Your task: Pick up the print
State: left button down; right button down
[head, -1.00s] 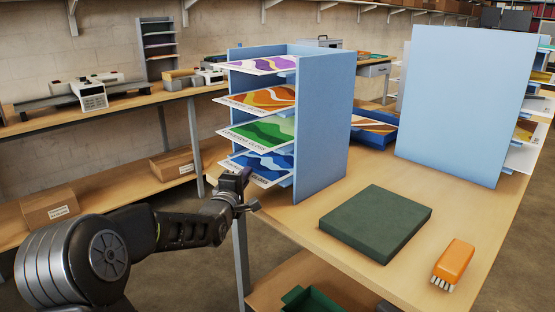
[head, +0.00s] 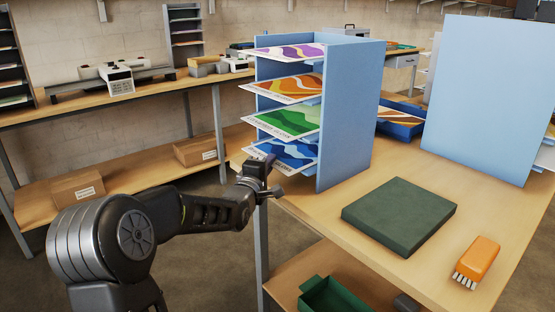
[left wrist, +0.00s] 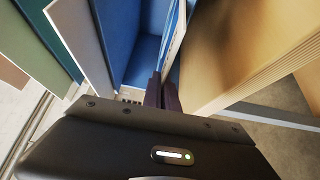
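The blue print (head: 284,154) lies in the lowest visible slot of a light blue rack (head: 347,115), its white-edged front sticking out past the rack. My left gripper (head: 266,168) is at that protruding front edge. In the left wrist view its two dark fingers (left wrist: 162,94) are close together, with the print's thin pale edge (left wrist: 174,45) running in between them. The fingers hide the pinched part. The print still rests in its slot. My right gripper is in neither view.
Green (head: 287,122), orange (head: 290,89) and purple (head: 291,52) prints stick out above. A dark green block (head: 399,215) and an orange brush (head: 477,260) lie on the wooden table (head: 455,205). A tall blue panel (head: 484,100) stands at right. A green bin (head: 335,296) sits below.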

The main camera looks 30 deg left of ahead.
pick_arm(q)
jog(key=shift+r, duration=0.65)
notch_tip(320, 180, up, 2)
jog(key=shift+r, duration=0.1)
jog(key=s+a, duration=0.2)
jog(key=s, duration=0.6)
jog(key=s+a, duration=0.3)
jog(key=s, duration=0.6)
jog(key=shift+s+p, duration=0.15)
jog(key=shift+p, duration=0.15)
jog(key=shift+a, duration=0.1)
